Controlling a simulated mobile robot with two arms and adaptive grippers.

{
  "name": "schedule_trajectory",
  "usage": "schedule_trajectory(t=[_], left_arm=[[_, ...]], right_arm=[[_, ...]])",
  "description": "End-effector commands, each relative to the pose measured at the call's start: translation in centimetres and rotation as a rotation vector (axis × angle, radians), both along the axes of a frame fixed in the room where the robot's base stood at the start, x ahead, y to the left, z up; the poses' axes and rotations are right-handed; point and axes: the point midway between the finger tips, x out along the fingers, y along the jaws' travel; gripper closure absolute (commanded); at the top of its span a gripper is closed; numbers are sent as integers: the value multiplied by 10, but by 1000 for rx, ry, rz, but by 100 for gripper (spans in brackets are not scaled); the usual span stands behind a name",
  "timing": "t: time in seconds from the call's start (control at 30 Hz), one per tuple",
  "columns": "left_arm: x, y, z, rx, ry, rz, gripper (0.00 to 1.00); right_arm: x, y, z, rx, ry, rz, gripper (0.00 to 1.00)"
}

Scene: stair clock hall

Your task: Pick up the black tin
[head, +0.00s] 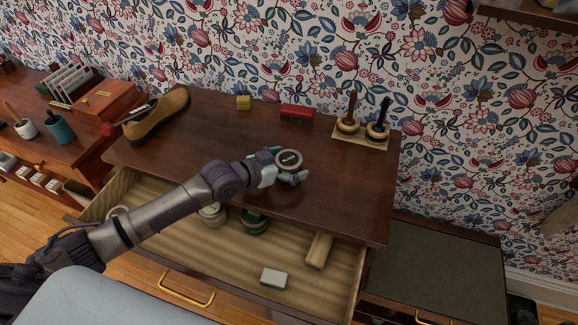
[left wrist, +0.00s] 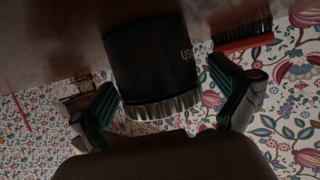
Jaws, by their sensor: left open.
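The black tin (head: 289,160) stands upright on the dark wooden desktop, with a light, ribbed-edge lid on top. In the left wrist view the tin (left wrist: 155,65) appears upside down, its dark side bearing pale lettering. My left gripper (head: 284,167) is open around the tin, one finger on each side. In the left wrist view a gap shows between the tin and each finger of the gripper (left wrist: 167,108). The far side of the tin is hidden. My right gripper is not in view.
On the desktop are a wooden shoe form (head: 158,118), a yellow block (head: 243,102), a red brush (head: 297,113) and a stamp stand (head: 360,135). Below, an open drawer (head: 190,244) holds round tins, a white box (head: 274,277) and a wooden block (head: 318,250). The desktop right of the tin is clear.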

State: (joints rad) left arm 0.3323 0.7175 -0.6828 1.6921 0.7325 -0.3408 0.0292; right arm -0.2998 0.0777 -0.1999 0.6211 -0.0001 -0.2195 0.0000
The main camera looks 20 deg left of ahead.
Motion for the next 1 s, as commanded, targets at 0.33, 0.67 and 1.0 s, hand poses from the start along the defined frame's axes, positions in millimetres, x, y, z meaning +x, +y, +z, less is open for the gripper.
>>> schedule_trajectory(t=[0.33, 0.67, 1.0], left_arm=[[0, 1, 0, 0, 0, 0, 42], [0, 1, 0, 0, 0, 1, 65], [0, 0, 25, -1, -5, -1, 65]], right_arm=[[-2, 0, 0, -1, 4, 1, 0], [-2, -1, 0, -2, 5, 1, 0], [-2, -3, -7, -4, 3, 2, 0]])
